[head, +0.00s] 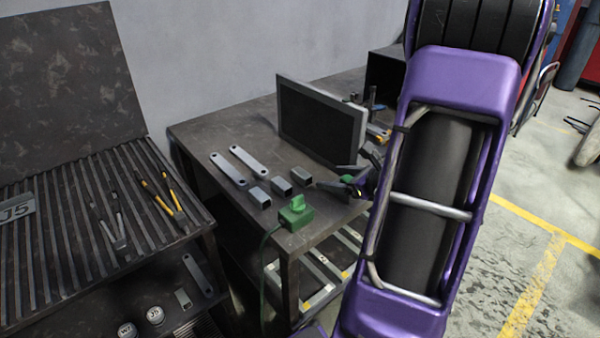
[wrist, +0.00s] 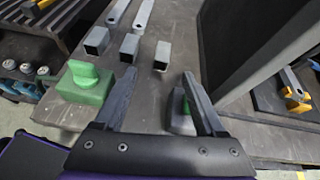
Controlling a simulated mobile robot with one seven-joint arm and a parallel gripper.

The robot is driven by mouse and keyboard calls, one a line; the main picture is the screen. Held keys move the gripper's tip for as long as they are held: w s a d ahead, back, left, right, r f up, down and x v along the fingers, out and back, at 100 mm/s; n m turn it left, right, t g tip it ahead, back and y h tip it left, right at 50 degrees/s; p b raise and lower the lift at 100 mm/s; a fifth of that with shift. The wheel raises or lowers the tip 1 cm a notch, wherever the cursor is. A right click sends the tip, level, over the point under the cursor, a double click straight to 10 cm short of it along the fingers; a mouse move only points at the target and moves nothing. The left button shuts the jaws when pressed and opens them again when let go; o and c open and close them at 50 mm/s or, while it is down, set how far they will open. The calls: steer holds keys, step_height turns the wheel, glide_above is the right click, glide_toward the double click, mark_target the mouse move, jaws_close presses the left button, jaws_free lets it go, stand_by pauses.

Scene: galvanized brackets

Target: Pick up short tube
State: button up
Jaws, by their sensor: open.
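Three short grey square tubes lie in a row on the dark workbench: a left one (head: 259,197), a middle one (head: 281,186) and a right one (head: 301,174). In the wrist view the left tube (wrist: 97,41), middle tube (wrist: 130,47) and right tube (wrist: 162,55) show beyond my fingers, open ends facing me. I cannot tell which one the task names. My gripper (head: 336,178) is open and empty, right of the right tube. In the wrist view my gripper (wrist: 158,76) has its fingers spread, with the right tube just ahead of the gap, apart from both fingers.
A green block (head: 296,213) with a cable sits at the bench's front edge. Two flat grey bars (head: 229,169) lie behind the tubes. A dark upright panel (head: 322,115) stands close on the right. A grey and green item (wrist: 181,121) is partly hidden by my right finger.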

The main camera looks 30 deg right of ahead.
mark_target(299, 170)
steer(key=shift+s+a+f+m+t, duration=0.15)
steer(key=shift+s+f+m+t, duration=0.15)
steer(key=shift+m, duration=0.6)
steer(key=b+x, duration=0.1)
steer(key=x, duration=1)
steer(key=shift+w+b, duration=0.3)
steer(key=x, duration=0.5)
steer(key=shift+w+d+b, duration=0.3)
steer(key=shift+w+d, duration=0.1)
steer(key=shift+w, duration=0.05)
jaws_close()
